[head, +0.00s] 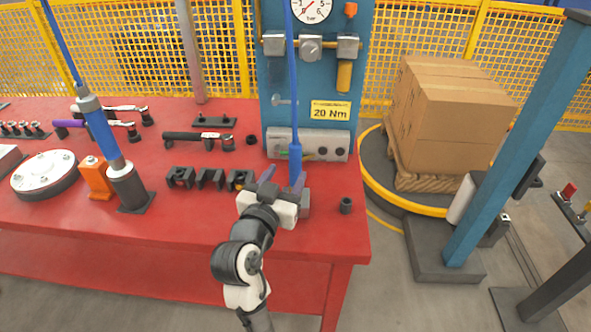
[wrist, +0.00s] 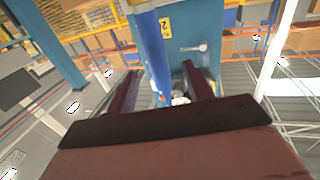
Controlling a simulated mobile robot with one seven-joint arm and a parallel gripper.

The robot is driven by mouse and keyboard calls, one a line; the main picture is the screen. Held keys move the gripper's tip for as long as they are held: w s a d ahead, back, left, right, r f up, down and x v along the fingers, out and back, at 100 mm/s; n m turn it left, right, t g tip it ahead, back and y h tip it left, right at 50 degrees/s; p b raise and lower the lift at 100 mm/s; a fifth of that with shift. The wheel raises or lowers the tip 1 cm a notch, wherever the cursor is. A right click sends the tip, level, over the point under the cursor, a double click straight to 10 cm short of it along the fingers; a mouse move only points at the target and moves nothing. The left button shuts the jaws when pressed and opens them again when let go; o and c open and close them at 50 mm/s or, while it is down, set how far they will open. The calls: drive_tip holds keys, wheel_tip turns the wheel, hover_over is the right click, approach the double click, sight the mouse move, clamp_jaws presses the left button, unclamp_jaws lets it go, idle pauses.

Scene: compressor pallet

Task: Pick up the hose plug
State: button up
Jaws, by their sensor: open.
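The hose plug (head: 295,160) is a blue sleeve at the lower end of a blue hose (head: 291,80), which hangs upright in front of the blue panel. My gripper (head: 283,182) is open at the red table's front right part, with its fingers pointing toward the panel. In the head view the plug's lower part overlaps the right finger. In the wrist view the blue hose or plug (wrist: 157,60) stands upright between the two fingers (wrist: 160,85), ahead of the palm. I cannot tell whether it touches a finger.
The red table (head: 200,232) carries black holders (head: 210,178) left of my gripper and a small dark cup (head: 346,205) to its right. The blue panel (head: 270,100) with a grey port block (head: 308,145) stands behind. A blue post (head: 500,150) and boxes (head: 455,105) are right.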

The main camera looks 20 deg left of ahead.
sight(298, 158)
drive_tip(key=w+p, duration=0.1)
drive_tip(key=w, duration=0.3)
drive_tip(key=w+p, duration=0.1)
drive_tip(key=w, duration=0.2)
drive_tip(key=shift+w+d+f, duration=0.1)
drive_tip(key=shift+w+f, duration=0.1)
drive_tip(key=shift+w, duration=0.2)
clamp_jaws()
